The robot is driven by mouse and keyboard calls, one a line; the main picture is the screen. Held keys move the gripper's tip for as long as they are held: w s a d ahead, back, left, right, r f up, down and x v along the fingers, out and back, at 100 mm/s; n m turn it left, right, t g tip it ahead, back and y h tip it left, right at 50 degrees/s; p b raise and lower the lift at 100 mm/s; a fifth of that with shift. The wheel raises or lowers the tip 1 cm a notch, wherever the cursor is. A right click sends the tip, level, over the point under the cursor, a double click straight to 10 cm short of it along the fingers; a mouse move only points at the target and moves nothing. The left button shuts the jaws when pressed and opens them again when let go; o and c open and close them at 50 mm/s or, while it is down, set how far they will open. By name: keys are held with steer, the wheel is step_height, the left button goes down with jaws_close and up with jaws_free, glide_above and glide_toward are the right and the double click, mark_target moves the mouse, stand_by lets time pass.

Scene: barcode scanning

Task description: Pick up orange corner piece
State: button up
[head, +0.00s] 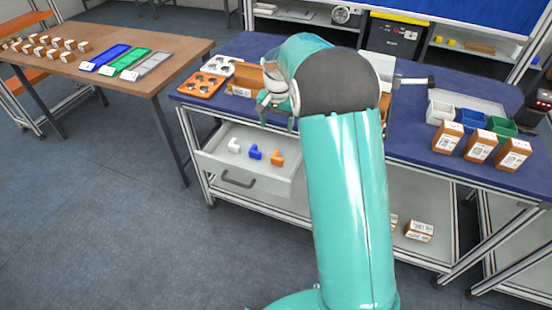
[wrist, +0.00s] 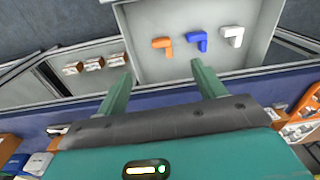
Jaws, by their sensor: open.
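The orange corner piece (head: 278,157) lies in the open grey drawer (head: 215,161) under the blue-topped workbench, at the right end of a row of three. A blue corner piece (head: 255,152) and a white corner piece (head: 234,146) lie to its left. In the wrist view the orange piece (wrist: 162,45) is at the left of the row, beside the blue (wrist: 198,41) and white (wrist: 232,36) pieces. My gripper (wrist: 158,80) is open and empty, with its two fingers apart, near the drawer.
An orange tray (head: 202,84) stands on the workbench (head: 255,45) above the drawer. Small bins (head: 472,117) and several labelled boxes (head: 480,146) stand at its right. A wooden table (head: 150,82) with coloured trays is at the left. The floor before the drawer is clear.

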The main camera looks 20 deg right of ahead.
glide_above(277, 158)
step_height(277, 158, down, 5)
steer(key=shift+m+g, duration=0.3)
steer(key=shift+m, duration=0.1)
step_height(277, 158, down, 14)
steer(key=shift+r, duration=0.1)
steer(key=c, duration=1)
steer(key=shift+c, duration=0.2)
